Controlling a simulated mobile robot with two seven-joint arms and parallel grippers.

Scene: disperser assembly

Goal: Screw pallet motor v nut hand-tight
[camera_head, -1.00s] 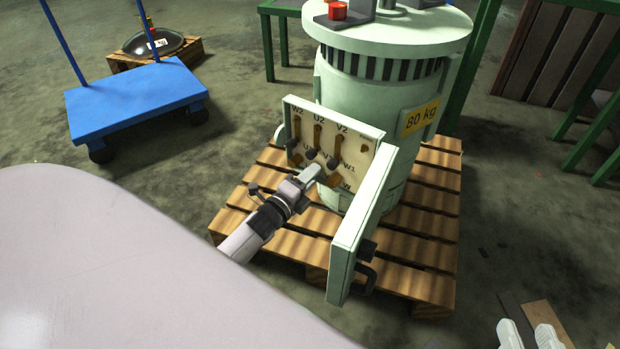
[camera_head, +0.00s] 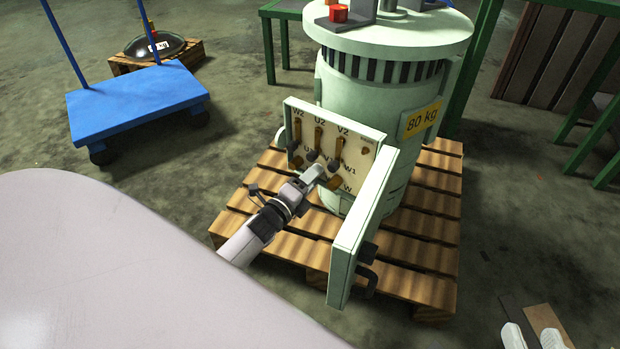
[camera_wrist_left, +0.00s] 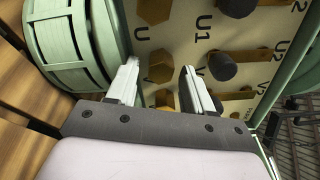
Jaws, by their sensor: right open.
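The pale green motor (camera_head: 390,90), labelled 80 kg, stands upright on a wooden pallet (camera_head: 425,255). Its open terminal box (camera_head: 352,146) shows labelled brass links and dark round posts. My left gripper (camera_head: 318,174) is at the lower terminal row and partly hides it. In the left wrist view, its two fingers (camera_wrist_left: 160,76) are apart. A brass hex nut (camera_wrist_left: 160,66) beside the letter V shows between and just beyond the fingertips; I cannot tell whether they touch it. My right gripper (camera_head: 532,338) is at the bottom right edge, partly cut off, its two pale fingers apart.
The box's open door (camera_head: 360,225) sticks out to the right of the terminals. A blue cart (camera_head: 135,100) stands at the left, and a dark dome on a small pallet (camera_head: 155,58) is behind it. Green frames (camera_head: 480,75) stand behind the motor.

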